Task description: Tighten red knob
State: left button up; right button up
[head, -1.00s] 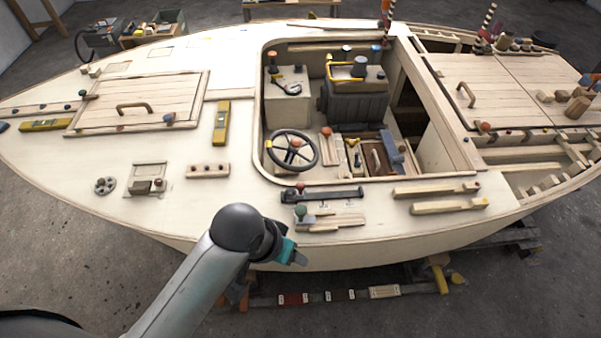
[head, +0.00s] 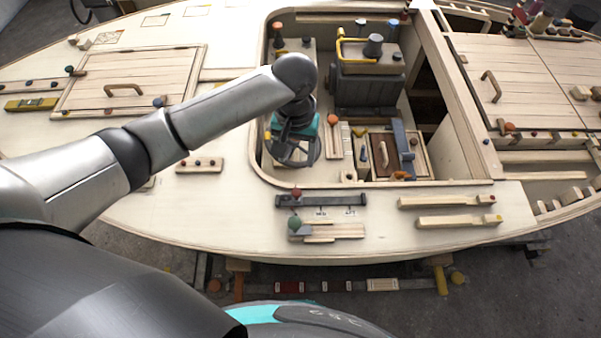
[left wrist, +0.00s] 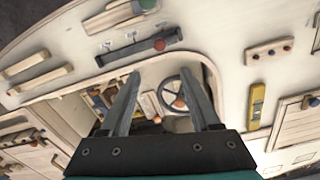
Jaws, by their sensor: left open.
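A small red knob (head: 296,192) sits on the dark bar (head: 330,201) at the cockpit's near edge. In the left wrist view the red knob (left wrist: 159,44) is on the same dark bar (left wrist: 120,54), beyond my fingertips. A green knob (head: 295,223) is just below it in the head view. An orange-red knob (left wrist: 180,103) shows at the steering wheel's hub. My left gripper (head: 291,152) is over the steering wheel, hiding much of it. In the left wrist view the left gripper's (left wrist: 160,73) two fingers are apart with nothing between them. My right gripper is not seen.
The steering wheel (left wrist: 172,92) is under my left gripper. The cockpit rim and a yellow-handled dark box (head: 362,87) are close by.

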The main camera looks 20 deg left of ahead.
pick_arm(q)
send_over(297, 191)
notch_tip(297, 191, down, 4)
notch_tip(297, 191, down, 9)
jog(key=shift+s+f+b, duration=0.1)
jog(key=shift+f+b, duration=0.1)
jog(key=shift+b, duration=1)
jog(key=shift+f, duration=0.75)
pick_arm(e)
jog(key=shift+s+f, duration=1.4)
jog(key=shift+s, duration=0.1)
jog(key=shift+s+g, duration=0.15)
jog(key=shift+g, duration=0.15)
pick_arm(q)
jog(key=shift+c, duration=0.5)
grip_shut()
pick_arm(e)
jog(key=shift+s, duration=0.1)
